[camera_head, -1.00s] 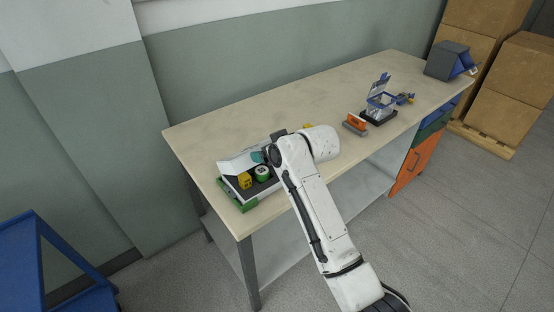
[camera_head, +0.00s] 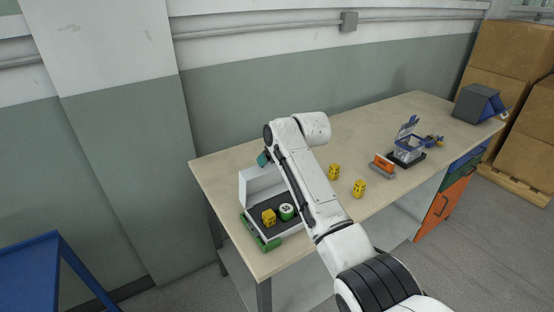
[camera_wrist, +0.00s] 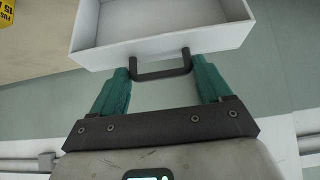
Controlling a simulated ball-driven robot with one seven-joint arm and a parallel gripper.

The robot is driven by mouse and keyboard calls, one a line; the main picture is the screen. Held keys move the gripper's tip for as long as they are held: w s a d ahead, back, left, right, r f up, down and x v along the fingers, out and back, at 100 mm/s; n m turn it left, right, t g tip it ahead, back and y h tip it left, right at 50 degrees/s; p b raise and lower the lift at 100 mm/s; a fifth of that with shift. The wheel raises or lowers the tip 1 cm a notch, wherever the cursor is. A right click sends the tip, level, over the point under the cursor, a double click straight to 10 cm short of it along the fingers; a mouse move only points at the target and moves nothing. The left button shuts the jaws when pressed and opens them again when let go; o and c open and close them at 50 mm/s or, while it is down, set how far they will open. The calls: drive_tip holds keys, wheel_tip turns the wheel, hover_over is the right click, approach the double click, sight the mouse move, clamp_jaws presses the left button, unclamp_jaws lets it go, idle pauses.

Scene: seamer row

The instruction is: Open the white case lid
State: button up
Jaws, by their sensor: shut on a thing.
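The white case (camera_head: 267,234) sits at the near left end of the bench, with a dark inside and green edging. Its white lid (camera_head: 258,188) stands raised, roughly upright, at the back of the case. A yellow block (camera_head: 269,217) and a green-and-white round piece (camera_head: 287,211) lie inside. My gripper (camera_head: 263,158) is at the lid's top edge, its teal fingers partly hidden by my arm. In the wrist view, my gripper (camera_wrist: 163,80) is shut on the dark handle (camera_wrist: 160,73) of the white lid (camera_wrist: 160,45).
The bench top (camera_head: 230,163) is clear behind the case. Two yellow blocks (camera_head: 334,172) stand to the right of my arm. Beyond are an orange-and-grey item (camera_head: 382,166), a clear-and-blue device (camera_head: 407,150) and a grey-blue box (camera_head: 478,102). A blue stand (camera_head: 50,270) is at lower left.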

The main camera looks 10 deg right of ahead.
drive_tip(key=shift+w+a+r, duration=0.15)
drive_tip(key=shift+w+r, duration=0.2)
drive_tip(key=o, duration=1.1)
drive_tip(key=shift+c, duration=0.2)
drive_tip(key=shift+o, duration=1.1)
drive_tip(key=shift+f, duration=0.15)
drive_tip(key=shift+s, duration=0.1)
drive_tip(key=b+v, duration=0.1)
drive_tip(key=v, duration=0.9)
drive_tip(key=shift+s+r, duration=0.25)
